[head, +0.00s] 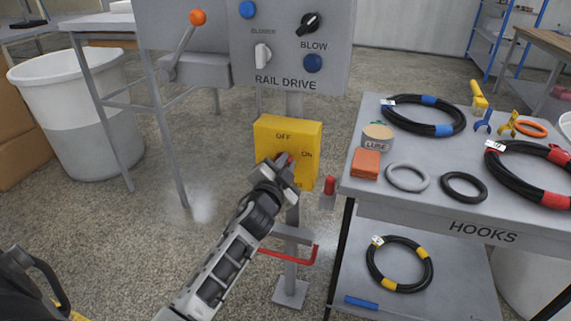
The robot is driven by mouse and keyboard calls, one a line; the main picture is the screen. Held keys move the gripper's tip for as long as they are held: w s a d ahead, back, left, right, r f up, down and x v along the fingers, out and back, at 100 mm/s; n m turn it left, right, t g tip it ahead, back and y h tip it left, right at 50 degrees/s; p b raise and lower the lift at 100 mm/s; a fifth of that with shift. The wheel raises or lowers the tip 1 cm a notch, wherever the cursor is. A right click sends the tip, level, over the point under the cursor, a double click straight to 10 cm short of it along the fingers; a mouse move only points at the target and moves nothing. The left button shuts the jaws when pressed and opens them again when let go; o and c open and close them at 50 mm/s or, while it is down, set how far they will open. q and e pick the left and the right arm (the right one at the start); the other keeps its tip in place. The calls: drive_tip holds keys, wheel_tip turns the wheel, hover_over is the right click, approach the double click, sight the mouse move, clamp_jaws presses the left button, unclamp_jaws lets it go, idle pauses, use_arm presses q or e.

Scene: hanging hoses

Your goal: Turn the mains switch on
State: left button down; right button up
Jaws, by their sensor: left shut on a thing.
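The mains switch is a yellow box (270,140) on a grey post, marked OFF at the top and ON at the right. My left gripper (284,166) is at the front of the box, shut on its red handle (285,159). The gripper covers most of the handle, so I cannot tell exactly which mark it points to. My right gripper is not in view.
A grey RAIL DRIVE panel (331,85) with knobs and a lever stands above the box. The HOOKS table (420,212) at right holds hoses, rings and a tin. A red bar (300,259) sticks out low on the post. A white bin (70,130) stands at left.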

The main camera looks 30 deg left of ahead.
use_arm(q)
drive_tip(key=c, duration=1.4)
unclamp_jaws()
drive_tip(key=shift+c, duration=0.2)
drive_tip(key=shift+s, duration=0.15)
drive_tip(key=v, duration=1.5)
drive_tip(key=shift+s, duration=0.4)
